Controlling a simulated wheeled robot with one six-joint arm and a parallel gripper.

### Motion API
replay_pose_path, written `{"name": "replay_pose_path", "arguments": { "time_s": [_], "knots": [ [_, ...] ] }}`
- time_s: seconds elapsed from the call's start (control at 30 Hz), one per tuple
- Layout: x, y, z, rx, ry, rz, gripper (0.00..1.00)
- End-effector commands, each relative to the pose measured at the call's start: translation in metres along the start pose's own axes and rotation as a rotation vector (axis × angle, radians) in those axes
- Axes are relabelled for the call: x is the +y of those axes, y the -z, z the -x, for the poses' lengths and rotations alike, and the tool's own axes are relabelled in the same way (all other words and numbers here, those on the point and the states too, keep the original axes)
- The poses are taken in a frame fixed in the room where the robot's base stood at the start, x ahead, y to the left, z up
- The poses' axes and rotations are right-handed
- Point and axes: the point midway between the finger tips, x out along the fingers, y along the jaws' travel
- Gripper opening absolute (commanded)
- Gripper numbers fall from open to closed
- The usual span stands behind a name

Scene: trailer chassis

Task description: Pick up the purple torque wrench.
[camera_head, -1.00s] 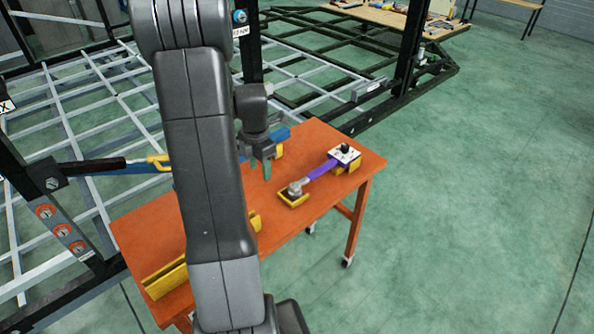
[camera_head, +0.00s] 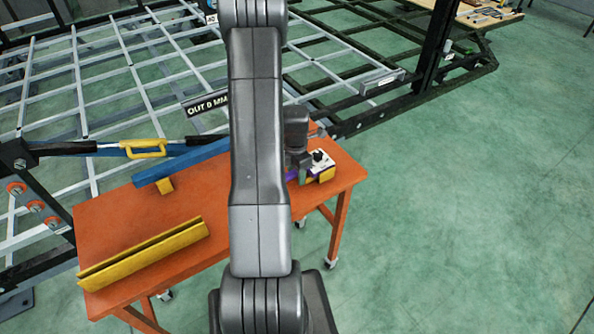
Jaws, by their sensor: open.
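The purple torque wrench (camera_head: 318,162) lies on the orange table (camera_head: 200,206) at its right end. Its white end with a black knob and a small bit of purple handle show. The rest of it is hidden behind my arm. My gripper (camera_head: 304,180) is pointed down at the wrench's visible end, overlapping it in the picture. Its fingertips are small and partly hidden, so I cannot tell whether they touch the wrench. The gripper is open.
A yellow holder (camera_head: 327,176) sits under the wrench's white end. A long yellow channel (camera_head: 145,254) lies at the table's front left. A blue bar (camera_head: 190,161) rests behind it. The trailer frame (camera_head: 90,70) stands behind the table; green floor at right is clear.

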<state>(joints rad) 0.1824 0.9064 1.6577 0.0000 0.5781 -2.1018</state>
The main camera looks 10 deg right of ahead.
Motion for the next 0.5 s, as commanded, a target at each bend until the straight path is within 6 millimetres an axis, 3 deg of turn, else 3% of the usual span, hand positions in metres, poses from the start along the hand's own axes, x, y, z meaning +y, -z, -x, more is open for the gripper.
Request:
{"name": "replay_pose_path", "arguments": {
  "time_s": [0.37,0.4,0.5],
  "knots": [
    [-0.0003,-0.0004,-0.0115,0.0,0.0,0.0,0.49],
    [-0.0003,-0.0004,-0.0114,0.0,0.0,0.0,0.47],
    [-0.0003,-0.0004,-0.0113,0.0,-0.001,0.0,0.28]
  ]
}}
